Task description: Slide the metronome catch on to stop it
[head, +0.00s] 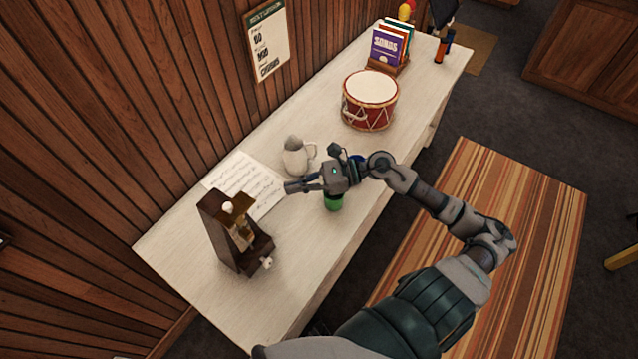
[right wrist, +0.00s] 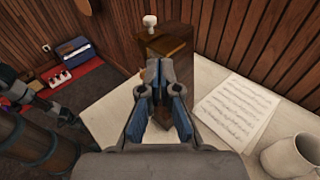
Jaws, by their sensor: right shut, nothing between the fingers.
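The metronome (head: 215,232) is a dark brown wooden case standing on the near left end of the white table, with brass-coloured parts on its open face. A small pale knob (head: 267,263) sits low on its right side; I cannot tell if it is the catch. My right gripper (head: 288,187) is shut and empty, above the table and apart from the metronome, to its upper right. In the right wrist view the shut fingers (right wrist: 160,72) point at the metronome (right wrist: 172,38) and cover part of it.
Sheet music (head: 243,182) lies behind the metronome. A pale mug (head: 296,158) stands beyond my right gripper, and a green object (head: 333,203) shows below it. A red drum (head: 369,104) and books (head: 388,48) stand farther along the table (head: 180,262). The table's near left end is clear.

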